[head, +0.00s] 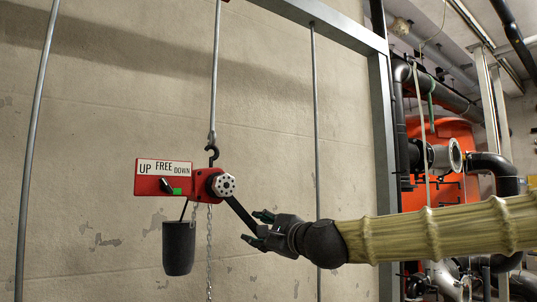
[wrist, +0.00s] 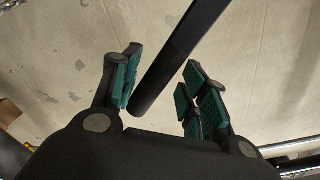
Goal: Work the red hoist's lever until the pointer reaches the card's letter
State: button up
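The red hoist (head: 209,185) hangs from a hook on a thin rod in the head view. Its sign plate reads UP, FREE and DOWN, with a black selector knob (head: 167,185) and a green patch below the words. The black lever (head: 240,214) slants down and right from the hoist's hub to my gripper (head: 263,228). In the wrist view the lever (wrist: 180,55) comes down between the green-padded fingers of my gripper (wrist: 160,92), with visible gaps beside it. The fingers are open. No lettered card or pointer can be made out.
A dark bucket-shaped weight (head: 178,248) hangs under the hoist's left side, beside a loose chain (head: 209,250). Thin vertical rods stand before the concrete wall. A grey steel frame post (head: 382,130) and pipework (head: 490,165) with an orange tank (head: 450,135) are at the right.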

jog(key=shift+w+d+r, duration=0.2)
jog(key=shift+d+r, duration=0.2)
jog(key=shift+w+d+r+n+p, duration=0.2)
jog(key=shift+d+r+n+p, duration=0.05)
jog(key=shift+r+p, duration=0.25)
jog(key=shift+w+d+r+n+p, duration=0.2)
jog(key=shift+r+n+p, duration=0.15)
jog(key=shift+r, duration=0.2)
jog(key=shift+w+d+r+n+p, duration=0.15)
jog(key=shift+d+r+n+p, duration=0.1)
jog(key=shift+r+p, duration=0.25)
jog(key=shift+w+d+r, duration=0.1)
jog(key=shift+d+r, duration=0.05)
jog(key=shift+n, duration=0.85)
jog(key=shift+w+d+r+p, duration=0.1)
jog(key=shift+d+r+p, duration=0.05)
jog(key=shift+r+p, duration=0.4)
jog(key=shift+w+d+r+p, duration=0.15)
jog(key=shift+r+p, duration=0.2)
jog(key=shift+r, duration=0.4)
jog(key=shift+w+d+r+p, duration=0.1)
jog(key=shift+d+r+p, duration=0.05)
jog(key=shift+r+p, duration=0.4)
jog(key=shift+r, duration=0.1)
